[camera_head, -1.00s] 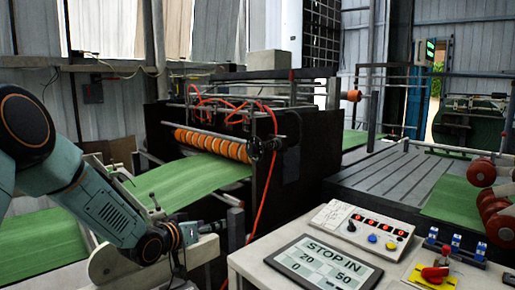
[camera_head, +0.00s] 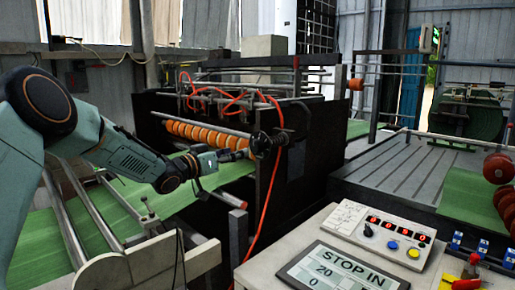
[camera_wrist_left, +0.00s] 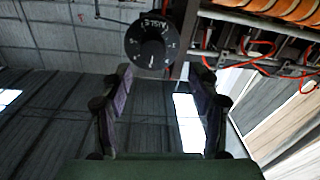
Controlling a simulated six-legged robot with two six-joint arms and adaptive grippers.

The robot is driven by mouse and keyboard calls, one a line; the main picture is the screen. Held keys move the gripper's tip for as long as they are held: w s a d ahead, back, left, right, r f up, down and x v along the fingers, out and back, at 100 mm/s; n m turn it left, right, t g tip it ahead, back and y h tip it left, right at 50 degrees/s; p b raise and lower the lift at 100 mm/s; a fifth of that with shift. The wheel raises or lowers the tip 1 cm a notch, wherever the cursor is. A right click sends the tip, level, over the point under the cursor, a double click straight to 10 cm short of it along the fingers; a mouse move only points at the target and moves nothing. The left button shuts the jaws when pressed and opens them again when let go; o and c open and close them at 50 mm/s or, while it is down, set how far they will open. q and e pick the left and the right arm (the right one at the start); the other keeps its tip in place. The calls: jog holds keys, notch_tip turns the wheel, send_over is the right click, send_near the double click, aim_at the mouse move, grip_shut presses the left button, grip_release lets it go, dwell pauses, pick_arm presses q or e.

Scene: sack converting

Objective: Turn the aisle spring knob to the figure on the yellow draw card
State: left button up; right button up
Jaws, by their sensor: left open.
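The aisle spring knob (camera_wrist_left: 152,42) is a round black dial with white marks and the word AISLE in the left wrist view. Its figures are too small to read. In the head view the dark knob (camera_head: 262,143) sits at the near end of the orange roller row. My left gripper (camera_wrist_left: 163,78) is open, with the knob just beyond its fingertips and nothing between them. In the head view my left gripper (camera_head: 240,154) points at the knob from the left. A yellow patch (camera_head: 450,284) shows at the bottom right edge; no figure is legible on it. My right gripper is out of view.
A red hose (camera_head: 262,205) hangs below the knob. Green sheet (camera_head: 225,172) runs under the rollers (camera_head: 200,137). Grey rails (camera_head: 95,215) lie at left.

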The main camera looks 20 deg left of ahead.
aim_at(254, 146)
pick_arm(q)
jog(key=x, duration=0.6)
jog(key=shift+d+f, duration=0.15)
jog(key=shift+d, duration=0.1)
jog(key=shift+w+d, duration=0.15)
jog(key=shift+w, duration=0.1)
jog(key=shift+s+d+r, duration=0.1)
jog(key=shift+d+r, duration=0.4)
jog(key=shift+r, duration=0.05)
jog(key=shift+w+a+f, duration=0.3)
jog(key=shift+w, duration=0.05)
jog(key=shift+w+a+f, duration=0.1)
jog(key=shift+c, duration=1.2)
jog(key=shift+s+d+r, duration=0.3)
jog(key=c, duration=0.3)
jog(key=shift+a+f, duration=0.1)
jog(key=shift+a, duration=0.1)
jog(key=c, duration=0.5)
jog(key=shift+d, duration=0.1)
jog(key=shift+c, duration=0.7)
